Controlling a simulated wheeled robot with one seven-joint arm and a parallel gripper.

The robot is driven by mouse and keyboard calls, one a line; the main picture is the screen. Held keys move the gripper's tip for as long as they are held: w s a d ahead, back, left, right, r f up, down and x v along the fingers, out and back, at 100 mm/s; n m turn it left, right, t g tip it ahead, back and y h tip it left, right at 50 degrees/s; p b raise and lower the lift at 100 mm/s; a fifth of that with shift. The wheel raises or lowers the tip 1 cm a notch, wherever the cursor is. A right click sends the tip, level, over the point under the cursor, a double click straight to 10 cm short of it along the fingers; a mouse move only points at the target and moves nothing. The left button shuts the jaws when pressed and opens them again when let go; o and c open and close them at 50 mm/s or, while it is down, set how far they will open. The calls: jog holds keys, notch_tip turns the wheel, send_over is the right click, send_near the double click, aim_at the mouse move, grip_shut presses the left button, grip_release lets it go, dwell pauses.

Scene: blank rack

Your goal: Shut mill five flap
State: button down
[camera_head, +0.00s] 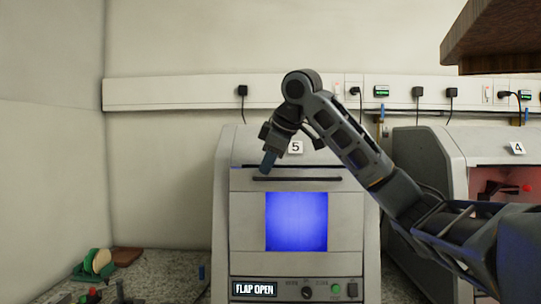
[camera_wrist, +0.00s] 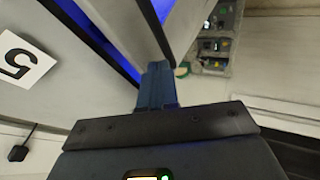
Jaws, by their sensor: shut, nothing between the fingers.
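Mill five (camera_head: 345,240) is a pale grey cabinet with a "5" label (camera_head: 296,147), also seen in the wrist view (camera_wrist: 22,60). Its front flap (camera_head: 245,215) has a dark bar handle (camera_head: 297,179) and a blue-lit window (camera_head: 296,221). Blue light shows in a gap beside a pale panel in the wrist view. The display (camera_head: 255,288) reads "FLAP OPEN". My gripper (camera_head: 267,168) is shut and empty, pointing down near the left end of the handle. Its blue fingers (camera_wrist: 157,88) appear close to the panel's edge; I cannot tell if they touch.
Mill four (camera_head: 425,160) stands to the right, its interior lit red. A brown wooden shelf (camera_head: 495,35) overhangs at upper right. A socket rail (camera_head: 190,93) with plugs runs along the wall. Small coloured items (camera_head: 98,263) lie on the speckled worktop (camera_head: 165,268) at left.

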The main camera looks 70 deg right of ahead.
jog(key=shift+w+d, duration=0.3)
jog(key=shift+d, duration=0.3)
jog(key=shift+d, duration=0.1)
jog(key=shift+w+d+p, duration=0.25)
jog(key=shift+w+d, duration=0.05)
jog(key=shift+d, duration=0.25)
jog(key=shift+w+d+p, duration=0.25)
jog(key=shift+d, duration=0.3)
jog(key=shift+f, duration=0.1)
